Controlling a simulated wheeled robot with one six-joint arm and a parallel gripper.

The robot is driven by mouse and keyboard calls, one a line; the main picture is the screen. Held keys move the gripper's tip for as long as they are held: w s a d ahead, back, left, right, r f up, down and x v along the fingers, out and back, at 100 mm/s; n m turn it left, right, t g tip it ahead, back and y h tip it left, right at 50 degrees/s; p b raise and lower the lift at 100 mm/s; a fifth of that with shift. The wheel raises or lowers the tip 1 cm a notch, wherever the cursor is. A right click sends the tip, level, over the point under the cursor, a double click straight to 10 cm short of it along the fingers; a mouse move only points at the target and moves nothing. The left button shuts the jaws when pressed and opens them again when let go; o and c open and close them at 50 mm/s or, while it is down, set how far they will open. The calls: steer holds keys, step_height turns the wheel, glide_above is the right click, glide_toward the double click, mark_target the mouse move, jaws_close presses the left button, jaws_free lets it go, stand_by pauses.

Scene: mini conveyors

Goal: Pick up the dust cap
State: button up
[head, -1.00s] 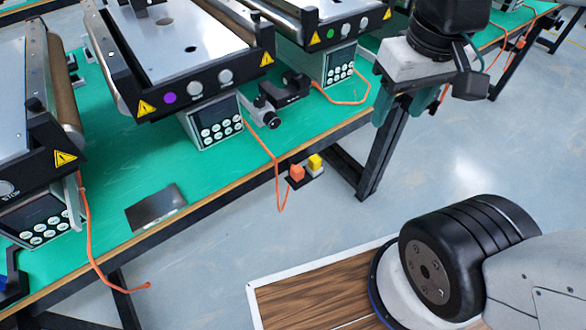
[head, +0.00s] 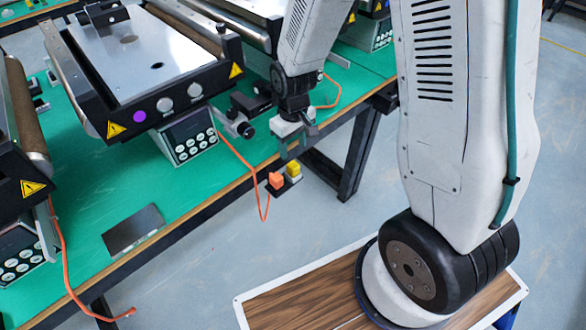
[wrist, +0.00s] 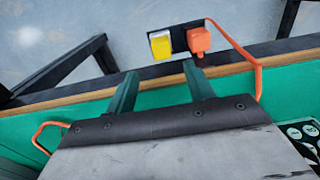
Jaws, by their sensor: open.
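A yellow block-like piece (head: 294,170), which looks like the dust cap, sits on a small black plate beside an orange plug (head: 276,181) at the table's front edge. In the wrist view, the yellow piece (wrist: 160,45) is at the upper middle, left of the orange plug (wrist: 199,39). My gripper (head: 290,150) is just above and beyond them in the head view. In the wrist view my gripper's teal fingers (wrist: 160,84) are spread apart with nothing between them. The yellow piece lies ahead of the fingertips, not touching them.
An orange cable (head: 240,156) runs from the control box (head: 190,138) to the plug. Mini conveyors (head: 150,60) stand on the green table (head: 85,195). A dark flat plate (head: 133,230) lies near its front edge. A black table leg (head: 358,150) stands right of the plug.

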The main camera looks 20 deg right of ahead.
mark_target(292, 163)
steer(key=f, duration=0.8)
steer(key=shift+a+f, duration=0.15)
steer(key=shift+a, duration=0.05)
steer(key=c, duration=1.1)
